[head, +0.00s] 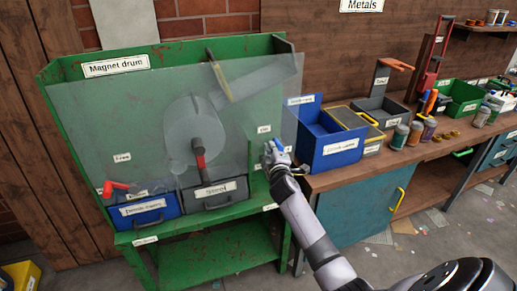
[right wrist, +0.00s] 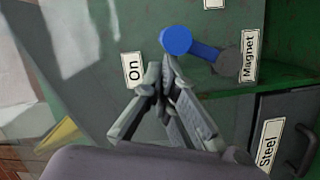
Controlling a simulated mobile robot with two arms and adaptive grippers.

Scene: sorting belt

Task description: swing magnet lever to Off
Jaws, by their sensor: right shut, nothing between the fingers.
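The magnet lever (right wrist: 203,50) has a round blue knob (right wrist: 176,40) on a short arm with a grey pivot, beside the Magnet label (right wrist: 250,55) in the right wrist view. The On label (right wrist: 133,69) is left of the knob; another label is cut off at the top edge. My right gripper (right wrist: 163,78) is shut and empty, its tips just below the knob; I cannot tell whether they touch. In the head view my right gripper (head: 273,156) is at the right end of the green Magnet drum machine (head: 258,90) and mostly hides the lever. My left gripper is out of view.
A clear guard covers the drum (head: 190,125) and its red-gripped handle (head: 200,160). A Steel drawer (head: 215,194) and a blue bin (head: 150,212) are below. Free floor lies in front.

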